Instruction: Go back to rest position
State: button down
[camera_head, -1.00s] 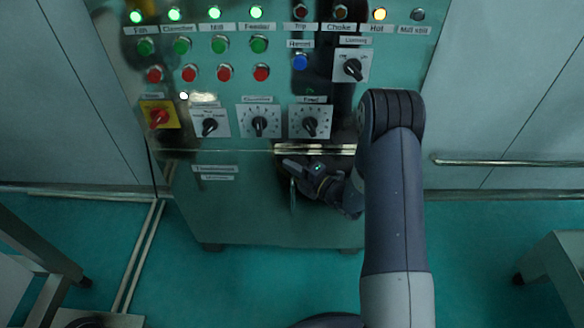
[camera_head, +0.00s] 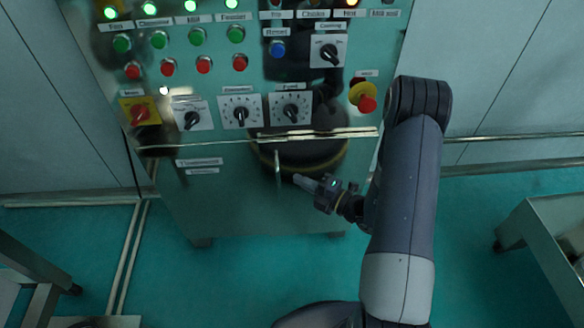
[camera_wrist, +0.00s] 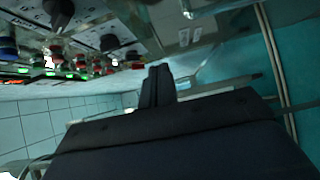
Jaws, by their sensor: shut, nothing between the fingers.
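My gripper (camera_head: 304,182) is in front of the lower door of the green control cabinet (camera_head: 235,210), just right of its upright handle (camera_head: 277,168). Its fingers are shut with nothing between them and point left. I cannot tell from the head view how far they are from the handle. In the wrist view the shut fingers (camera_wrist: 157,82) stand in the middle, with the panel's knobs and buttons to the upper left.
The panel carries lit green lamps (camera_head: 149,8), push buttons, dials (camera_head: 240,112) and a red-yellow emergency stop (camera_head: 364,98) close to my arm. A metal table (camera_head: 560,240) stands at the right, another frame (camera_head: 30,265) at the left. Green floor between is clear.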

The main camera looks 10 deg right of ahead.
jog(key=shift+s, duration=0.1)
dwell(0.3)
send_near(260, 149)
jog(key=x, duration=0.4)
jog(key=shift+s+a, duration=0.1)
jog(key=shift+s, duration=0.05)
jog(key=shift+w, duration=0.45)
jog(key=shift+a+r, duration=0.1)
